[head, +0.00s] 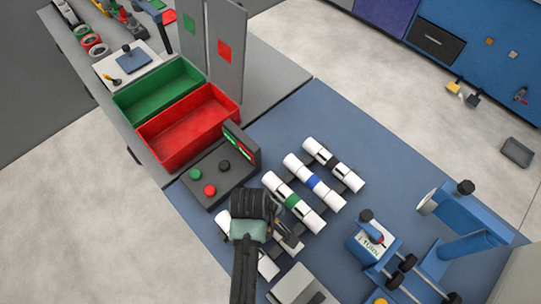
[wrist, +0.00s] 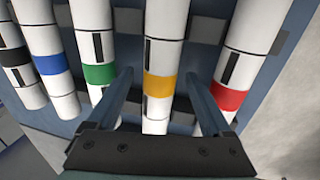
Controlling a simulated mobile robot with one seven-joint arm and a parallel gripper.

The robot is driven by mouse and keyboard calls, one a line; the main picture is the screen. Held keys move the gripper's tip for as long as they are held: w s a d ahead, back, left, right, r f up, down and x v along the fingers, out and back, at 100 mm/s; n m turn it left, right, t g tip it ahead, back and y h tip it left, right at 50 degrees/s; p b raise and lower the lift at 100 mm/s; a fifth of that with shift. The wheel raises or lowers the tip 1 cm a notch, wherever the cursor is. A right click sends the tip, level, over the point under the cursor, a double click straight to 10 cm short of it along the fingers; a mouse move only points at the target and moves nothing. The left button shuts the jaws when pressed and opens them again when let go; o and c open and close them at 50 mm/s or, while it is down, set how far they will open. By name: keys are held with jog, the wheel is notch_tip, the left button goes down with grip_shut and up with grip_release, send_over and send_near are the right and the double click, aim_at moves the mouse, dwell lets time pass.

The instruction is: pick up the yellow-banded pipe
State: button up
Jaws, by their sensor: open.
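The yellow-banded pipe (wrist: 158,86) is white with a yellow band and lies in the middle of the wrist view. My gripper (wrist: 160,92) is open, with one finger on each side of this pipe near the band; I cannot tell whether either finger touches it. In the head view my gripper (head: 290,238) is over the row of pipes, and my arm hides the yellow band.
Close on either side lie the green-banded pipe (wrist: 98,74) and red-banded pipe (wrist: 230,98). The blue-banded pipe (head: 314,182) and black-banded pipe (head: 332,164) lie farther along. A red bin (head: 180,150), green bin (head: 150,84) and blue fixture (head: 468,215) stand around them.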

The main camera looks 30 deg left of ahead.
grip_shut()
dwell(0.3)
jog(key=shift+r, duration=0.15)
